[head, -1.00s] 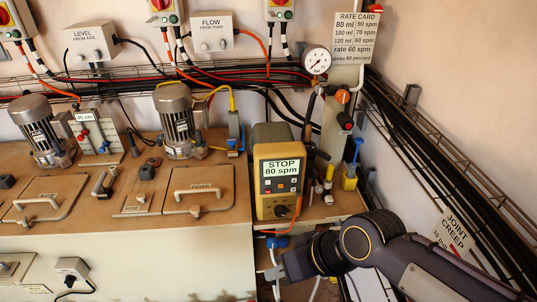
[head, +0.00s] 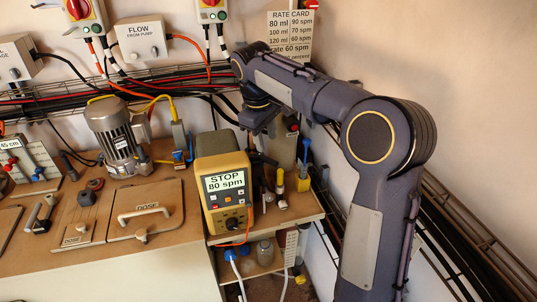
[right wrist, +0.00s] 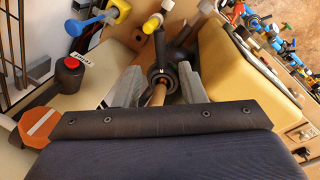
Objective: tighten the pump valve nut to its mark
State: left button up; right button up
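The yellow dosing pump (head: 206,165) stands on the bench, its display reading "STOP 80 spm". My right gripper (head: 258,125) points down just behind and right of the pump, its fingertips hard to make out there. In the right wrist view, a dark round nut (right wrist: 160,78) with a tan stem sits between the two grey fingers of my right gripper (right wrist: 157,86). The fingers are apart, one on each side of the nut, and I see no clear contact. A mark for the nut cannot be made out clearly. My left gripper is not in view.
A yellow-and-blue fitting (head: 303,178) and small bottles stand right of the pump. A red-capped black bottle (right wrist: 72,72) is left of the fingers. The rate card (head: 290,32) hangs behind my arm. A cable tray (head: 450,225) runs along the right wall.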

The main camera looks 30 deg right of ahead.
aim_at(269, 159)
jog(key=f, duration=0.4)
jog(key=d+f, duration=0.1)
jog(key=f, duration=0.1)
jog(key=shift+w+f, duration=0.25)
jog(key=shift+f, duration=0.15)
grip_shut()
